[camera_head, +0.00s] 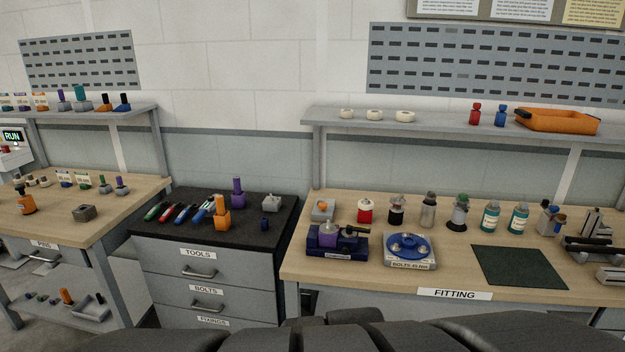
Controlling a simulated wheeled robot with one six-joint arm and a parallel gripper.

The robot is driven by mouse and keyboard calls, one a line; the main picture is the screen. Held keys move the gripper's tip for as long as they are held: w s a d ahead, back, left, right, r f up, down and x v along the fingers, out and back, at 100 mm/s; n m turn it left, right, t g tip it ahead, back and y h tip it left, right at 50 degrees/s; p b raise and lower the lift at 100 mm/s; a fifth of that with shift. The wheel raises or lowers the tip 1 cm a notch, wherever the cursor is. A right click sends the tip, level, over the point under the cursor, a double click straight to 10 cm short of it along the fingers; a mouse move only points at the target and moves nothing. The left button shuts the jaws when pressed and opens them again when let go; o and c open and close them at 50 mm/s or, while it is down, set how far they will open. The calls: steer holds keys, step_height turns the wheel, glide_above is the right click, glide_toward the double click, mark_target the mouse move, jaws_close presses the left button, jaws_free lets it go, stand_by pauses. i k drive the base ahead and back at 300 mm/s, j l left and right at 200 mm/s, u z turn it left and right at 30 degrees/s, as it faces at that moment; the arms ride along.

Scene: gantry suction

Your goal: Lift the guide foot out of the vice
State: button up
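The vice (350,248) is a dark blue block with a dark handle at its right, on the left part of the fitting bench. A light purple piece with a grey top stands between its jaws; it looks like the guide foot (328,237). Its lower part is hidden by the vice. My gripper is not in view; only dark rounded parts, which look like my own body, show along the bottom edge.
The blue round flange (408,245) on a grey base stands right of the vice. Behind are a grey block with an orange knob (323,210) and a red-and-white container (365,211). A dark mat (519,266) lies empty at right. The shelf (440,121) overhangs the bench's back.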

mark_target(326, 237)
steer(key=i+j+z, duration=0.15)
steer(key=i+j, duration=0.2)
steer(key=i+j+z, duration=0.1)
steer(key=i+j, duration=0.2)
steer(key=j, duration=0.15)
steer(key=i+j+z, duration=0.15)
steer(key=i+j, duration=0.2)
steer(key=k+j, duration=0.05)
steer(key=j, duration=0.05)
